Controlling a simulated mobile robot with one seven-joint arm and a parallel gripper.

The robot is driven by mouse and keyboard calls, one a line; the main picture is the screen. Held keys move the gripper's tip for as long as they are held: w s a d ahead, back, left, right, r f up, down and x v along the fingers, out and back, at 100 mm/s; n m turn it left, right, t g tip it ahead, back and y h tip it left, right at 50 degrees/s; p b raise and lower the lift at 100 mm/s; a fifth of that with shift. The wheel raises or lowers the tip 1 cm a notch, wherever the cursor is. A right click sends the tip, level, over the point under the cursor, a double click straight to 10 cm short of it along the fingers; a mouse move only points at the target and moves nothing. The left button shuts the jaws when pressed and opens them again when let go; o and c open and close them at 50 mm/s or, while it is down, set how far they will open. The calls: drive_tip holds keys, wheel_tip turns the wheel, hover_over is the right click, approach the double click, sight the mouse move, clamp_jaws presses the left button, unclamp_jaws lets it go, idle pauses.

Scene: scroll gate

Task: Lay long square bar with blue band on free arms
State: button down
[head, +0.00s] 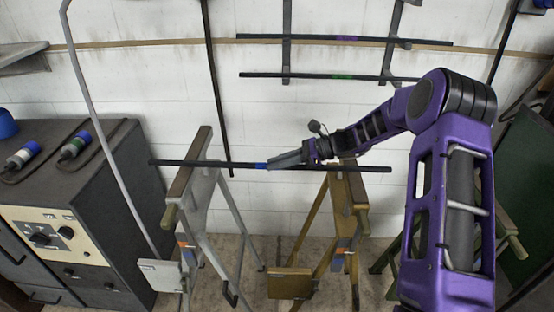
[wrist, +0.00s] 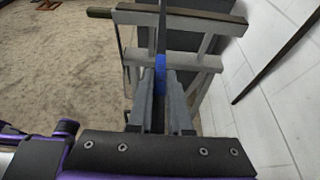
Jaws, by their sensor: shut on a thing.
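The long dark square bar (head: 210,163) runs nearly level across the head view, with its blue band (head: 261,166) near the middle. My gripper (head: 275,162) is shut on the bar close to the band. The wrist view shows the bar (wrist: 162,25) running away between the fingers (wrist: 161,105), the blue band (wrist: 160,72) just beyond their tips. The bar passes across a grey trestle (head: 203,180) and a brass-coloured trestle (head: 345,190); I cannot tell whether it touches them. On the wall, two rack uprights (head: 287,30) carry bars with purple and green bands; free arms are not clearly distinguishable.
The purple-banded bar (head: 300,38) hangs above the green-banded bar (head: 300,75). A dark cabinet (head: 80,190) stands at left, with a bent grey pole (head: 100,130) before it. A dark pole (head: 215,90) leans on the wall. A green panel (head: 525,190) is at right.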

drive_tip(key=c, duration=0.8)
unclamp_jaws()
drive_tip(key=shift+f, duration=0.15)
drive_tip(key=shift+c, duration=0.2)
drive_tip(key=shift+f+b, duration=0.15)
drive_tip(key=shift+b, duration=0.3)
